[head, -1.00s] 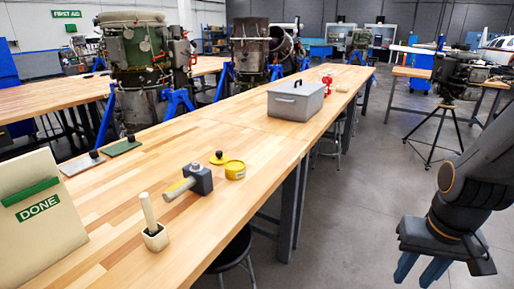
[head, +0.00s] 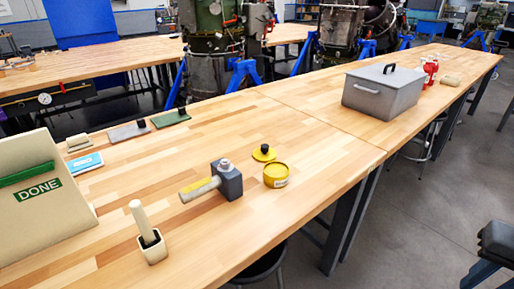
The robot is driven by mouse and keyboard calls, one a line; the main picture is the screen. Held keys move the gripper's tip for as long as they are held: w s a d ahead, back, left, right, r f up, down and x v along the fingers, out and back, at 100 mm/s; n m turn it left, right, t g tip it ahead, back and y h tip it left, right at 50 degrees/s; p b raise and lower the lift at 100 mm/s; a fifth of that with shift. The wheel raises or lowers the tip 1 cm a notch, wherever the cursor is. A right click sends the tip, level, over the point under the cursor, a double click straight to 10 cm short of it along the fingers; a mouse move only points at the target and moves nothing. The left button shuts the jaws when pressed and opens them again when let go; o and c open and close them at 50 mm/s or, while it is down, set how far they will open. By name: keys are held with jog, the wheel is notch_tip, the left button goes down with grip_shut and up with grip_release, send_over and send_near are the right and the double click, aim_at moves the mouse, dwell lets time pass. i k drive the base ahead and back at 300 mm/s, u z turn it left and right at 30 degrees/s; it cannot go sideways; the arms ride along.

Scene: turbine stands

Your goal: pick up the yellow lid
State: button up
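The yellow lid (head: 264,153) is a small flat disc with a black knob on top. It lies on the wooden bench (head: 340,160), just behind an open-looking round yellow tin (head: 276,175), and the two appear apart. My gripper (head: 484,272) shows only in part at the lower right edge, off the bench and far to the right of the lid. Two blue fingers point down, but the cut-off view hides whether they are apart. Nothing is seen in them.
A mallet-like tool (head: 230,180) lies left of the tin. A cream holder with a handle (head: 152,246) stands at the front, a DONE board (head: 40,205) at left. Flat knobbed plates (head: 171,118) lie behind. A grey lidded box (head: 383,95) stands further right. Bench between is clear.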

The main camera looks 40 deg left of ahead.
aim_at(264, 153)
jog(key=u, duration=0.65)
jog(key=i, duration=0.7)
jog(key=u, duration=0.9)
jog(key=i, duration=0.25)
jog(key=u, duration=0.3)
